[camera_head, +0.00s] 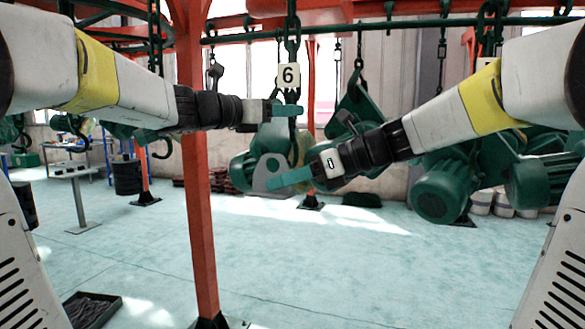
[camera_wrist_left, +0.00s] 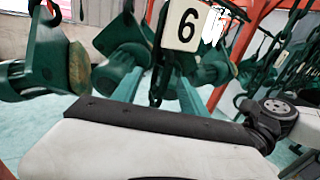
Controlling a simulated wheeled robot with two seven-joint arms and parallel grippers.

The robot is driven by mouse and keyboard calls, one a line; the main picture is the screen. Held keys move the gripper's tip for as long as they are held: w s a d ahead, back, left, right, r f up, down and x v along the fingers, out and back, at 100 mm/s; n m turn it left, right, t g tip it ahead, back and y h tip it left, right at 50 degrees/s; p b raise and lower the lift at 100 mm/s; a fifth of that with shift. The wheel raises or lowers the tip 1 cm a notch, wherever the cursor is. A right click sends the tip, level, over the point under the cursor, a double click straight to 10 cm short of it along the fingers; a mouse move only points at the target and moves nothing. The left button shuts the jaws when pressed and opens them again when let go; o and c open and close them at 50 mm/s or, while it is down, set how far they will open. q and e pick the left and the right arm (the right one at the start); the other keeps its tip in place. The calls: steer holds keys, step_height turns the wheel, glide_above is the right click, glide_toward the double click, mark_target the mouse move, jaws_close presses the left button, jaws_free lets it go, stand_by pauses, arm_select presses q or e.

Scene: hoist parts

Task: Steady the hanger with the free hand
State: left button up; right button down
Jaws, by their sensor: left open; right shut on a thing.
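The hanger (camera_head: 292,42) is a dark chain and hook hanging from the overhead rail, with a white tag (camera_head: 288,75) marked 6. The tag also shows in the left wrist view (camera_wrist_left: 185,24). My left gripper (camera_head: 292,110) is just below the tag. Its two teal fingers are apart in the left wrist view (camera_wrist_left: 157,85), with a dark link seen between them; I cannot tell whether they touch it. My right gripper (camera_head: 284,181) is lower and shut on a grey plate (camera_head: 267,168) with a hole, in front of a green motor-like body (camera_head: 241,172). Its exact grip is partly hidden.
Green hoist parts (camera_head: 440,193) hang at the right, close to my right arm. A dark tray (camera_head: 92,309) lies on the floor at lower left. The middle floor is clear.

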arm_select(q)
steer(key=shift+w+d, duration=0.2)
steer(key=shift+x, duration=1.1)
steer(key=shift+w+d, duration=0.1)
steer(key=c, duration=0.8)
